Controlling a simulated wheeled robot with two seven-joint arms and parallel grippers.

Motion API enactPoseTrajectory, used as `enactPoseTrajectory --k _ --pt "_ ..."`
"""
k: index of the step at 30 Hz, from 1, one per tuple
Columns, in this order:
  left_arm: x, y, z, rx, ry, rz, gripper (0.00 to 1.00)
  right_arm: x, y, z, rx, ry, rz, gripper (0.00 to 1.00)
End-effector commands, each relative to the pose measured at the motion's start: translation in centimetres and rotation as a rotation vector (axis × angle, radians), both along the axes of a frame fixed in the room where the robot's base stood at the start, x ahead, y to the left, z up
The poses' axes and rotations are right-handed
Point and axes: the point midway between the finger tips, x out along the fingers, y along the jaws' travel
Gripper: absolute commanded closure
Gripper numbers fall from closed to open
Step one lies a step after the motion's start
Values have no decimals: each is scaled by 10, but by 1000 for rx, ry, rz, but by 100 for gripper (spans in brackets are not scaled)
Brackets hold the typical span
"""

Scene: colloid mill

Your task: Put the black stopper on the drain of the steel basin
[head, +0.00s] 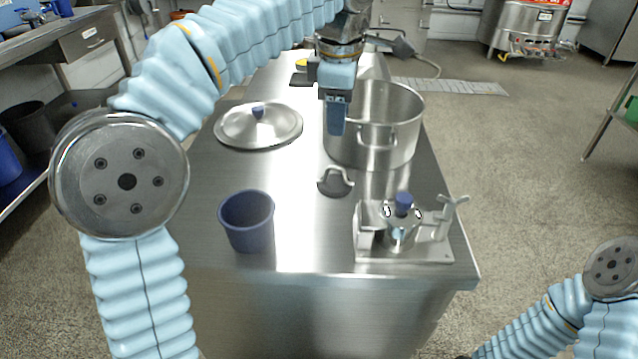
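A round, deep steel vessel (396,142) with a loop handle on its near side stands on the steel table; it may be the basin. Its floor and any drain are hidden from this angle. My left gripper (337,126) points down at the vessel's left rim, its blue fingers overlapping the wall in the picture. I cannot tell whether the fingers are apart or hold anything. No black stopper can be made out for certain. A small dark grey piece with a loop-shaped top (335,183) lies just in front of the vessel. My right gripper is out of view.
On the steel table (310,240) are a steel lid (258,127) with a blue knob, a blue cup (247,228) and a steel clamp device (405,238) near the right edge. Small dark items (299,79) lie behind. Bare table lies between cup and device.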

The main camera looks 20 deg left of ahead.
Motion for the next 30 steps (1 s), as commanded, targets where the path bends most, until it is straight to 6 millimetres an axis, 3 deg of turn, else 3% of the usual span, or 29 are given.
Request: enactPoseTrajectory --k 5,15,20,30 --pt "3 -3 -13 -13 -4 86 62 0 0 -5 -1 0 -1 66" --pt "15 1 -77 -14 -4 85 62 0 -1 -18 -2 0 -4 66" --pt "17 1 -88 -15 -5 84 62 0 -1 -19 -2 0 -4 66" --pt "21 4 -134 -14 -5 84 62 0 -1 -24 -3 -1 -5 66"
